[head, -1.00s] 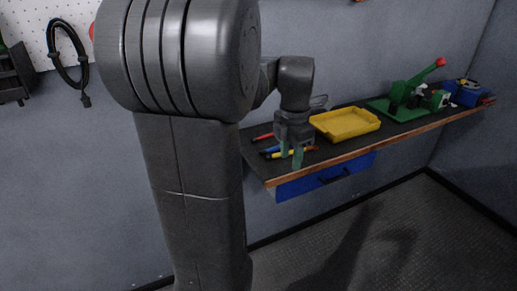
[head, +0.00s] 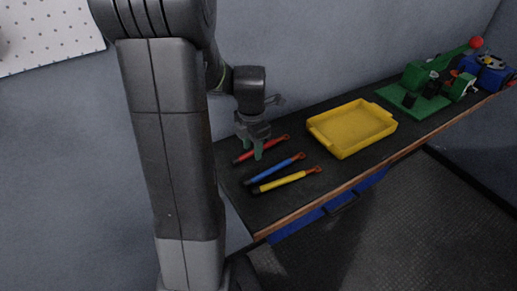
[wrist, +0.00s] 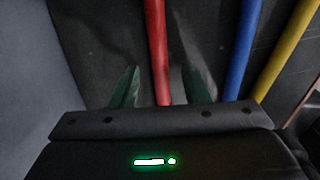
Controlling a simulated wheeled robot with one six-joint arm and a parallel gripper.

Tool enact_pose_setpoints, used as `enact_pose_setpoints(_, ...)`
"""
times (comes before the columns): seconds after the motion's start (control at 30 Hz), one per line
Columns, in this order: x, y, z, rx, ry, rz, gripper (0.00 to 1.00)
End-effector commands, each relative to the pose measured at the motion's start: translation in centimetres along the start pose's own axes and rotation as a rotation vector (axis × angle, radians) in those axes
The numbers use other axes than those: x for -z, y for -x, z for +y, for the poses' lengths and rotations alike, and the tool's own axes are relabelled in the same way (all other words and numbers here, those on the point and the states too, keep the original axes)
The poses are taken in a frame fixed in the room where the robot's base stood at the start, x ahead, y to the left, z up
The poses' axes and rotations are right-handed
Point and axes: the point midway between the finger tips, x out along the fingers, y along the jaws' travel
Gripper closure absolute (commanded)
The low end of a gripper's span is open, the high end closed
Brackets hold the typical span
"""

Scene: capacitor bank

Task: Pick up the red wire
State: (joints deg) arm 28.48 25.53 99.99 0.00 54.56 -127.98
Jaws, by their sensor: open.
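The red wire (head: 262,149) lies on the dark bench top, nearest the wall of three wires. In the wrist view the red wire (wrist: 156,45) runs lengthwise between the two green fingers. My gripper (head: 252,152) is open at the red wire in the head view; its fingertips (wrist: 160,88) stand apart on either side of the wire. No grip on the wire shows. Part of the wire is hidden behind the fingers in the head view, and its near end is hidden by the gripper body in the wrist view.
A blue wire (head: 274,169) and a yellow wire (head: 287,181) lie beside the red one, toward the bench's front edge. A yellow tray (head: 352,128) sits to the right. A green press with a red knob (head: 476,42) stands farther right. The workbench (head: 300,211) has a wooden front edge.

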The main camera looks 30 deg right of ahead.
Motion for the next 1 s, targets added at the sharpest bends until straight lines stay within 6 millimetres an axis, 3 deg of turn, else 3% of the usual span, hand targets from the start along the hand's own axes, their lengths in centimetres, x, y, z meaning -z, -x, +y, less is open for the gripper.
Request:
enact_pose_setpoints(0.27,0.0,-0.4,0.0,-0.002,0.000,-0.001,0.58)
enact_pose_setpoints(0.4,0.0,-0.4,0.0,-0.001,0.000,-0.001,0.86)
enact_pose_setpoints(0.5,0.0,-0.4,0.0,-0.001,0.000,-0.001,1.00)
enact_pose_setpoints(0.8,0.0,-0.1,0.0,-0.002,0.000,-0.002,1.00)
enact_pose_setpoints(1.0,-0.1,3.0,0.1,-0.006,0.000,-0.004,1.00)
